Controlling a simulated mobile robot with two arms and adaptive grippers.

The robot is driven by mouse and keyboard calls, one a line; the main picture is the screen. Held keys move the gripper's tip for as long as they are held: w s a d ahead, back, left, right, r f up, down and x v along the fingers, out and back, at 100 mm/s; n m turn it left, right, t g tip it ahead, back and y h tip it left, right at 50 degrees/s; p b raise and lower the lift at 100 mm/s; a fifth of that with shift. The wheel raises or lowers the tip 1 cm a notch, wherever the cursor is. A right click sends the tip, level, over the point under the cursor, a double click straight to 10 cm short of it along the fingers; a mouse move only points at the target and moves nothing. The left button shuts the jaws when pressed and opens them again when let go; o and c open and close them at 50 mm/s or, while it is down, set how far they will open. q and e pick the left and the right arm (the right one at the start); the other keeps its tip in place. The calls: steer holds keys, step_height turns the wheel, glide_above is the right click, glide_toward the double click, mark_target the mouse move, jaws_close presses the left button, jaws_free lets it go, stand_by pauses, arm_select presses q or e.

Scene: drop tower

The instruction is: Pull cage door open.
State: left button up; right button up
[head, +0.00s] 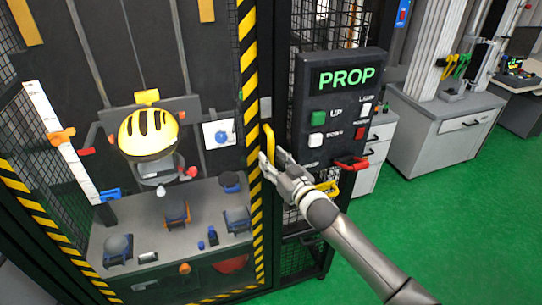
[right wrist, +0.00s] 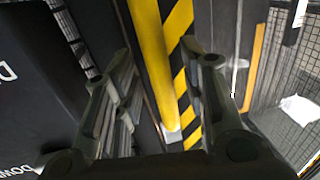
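The cage door has a black frame edged with yellow-and-black stripes (head: 250,60) and a see-through panel. It looks shut in the head view. Its yellow handle (head: 268,143) is an upright bar on the right edge of the door. My right gripper (head: 271,160) comes in from the lower right and is at the lower part of the handle. In the right wrist view, the yellow handle (right wrist: 153,60) runs between the two spread fingers of my right gripper (right wrist: 160,90), with gaps on both sides. Contact is not visible. My left gripper is not in view.
A black control box (head: 340,100) reading PROP, with buttons and a red lever (head: 351,163), stands close right of the handle. Inside the cage are a yellow helmet (head: 148,132) and several small items on a grey base. Green floor (head: 430,220) lies open at the right.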

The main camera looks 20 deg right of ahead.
steer(key=shift+w+a, duration=0.15)
steer(key=shift+w, duration=0.5)
jaws_close()
